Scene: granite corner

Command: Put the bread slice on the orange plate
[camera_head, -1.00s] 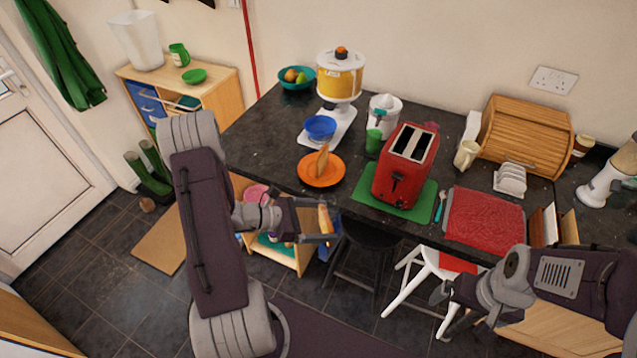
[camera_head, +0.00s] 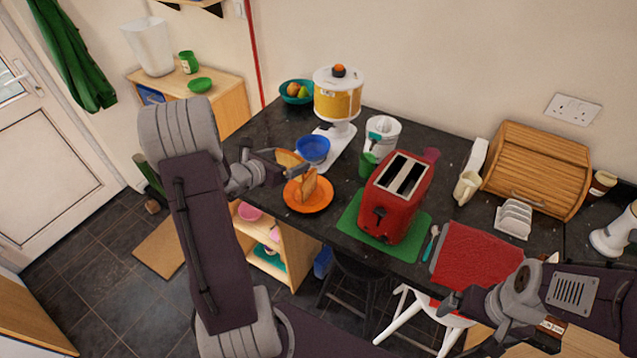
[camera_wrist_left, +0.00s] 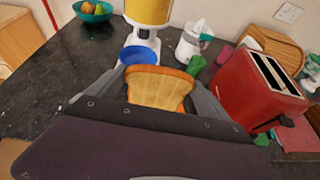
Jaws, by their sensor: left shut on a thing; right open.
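My left gripper (camera_head: 287,166) is shut on a bread slice (camera_head: 287,157), held upright at the left edge of the orange plate (camera_head: 318,207). In the left wrist view the held slice (camera_wrist_left: 160,86) shows between the two fingers. I cannot tell whether the held slice touches the plate. My right gripper (camera_head: 455,325) is open and empty, low in front of the counter.
Dark counter (camera_head: 262,140) is clear to the left. A teal fruit bowl (camera_head: 297,92) sits farther back.

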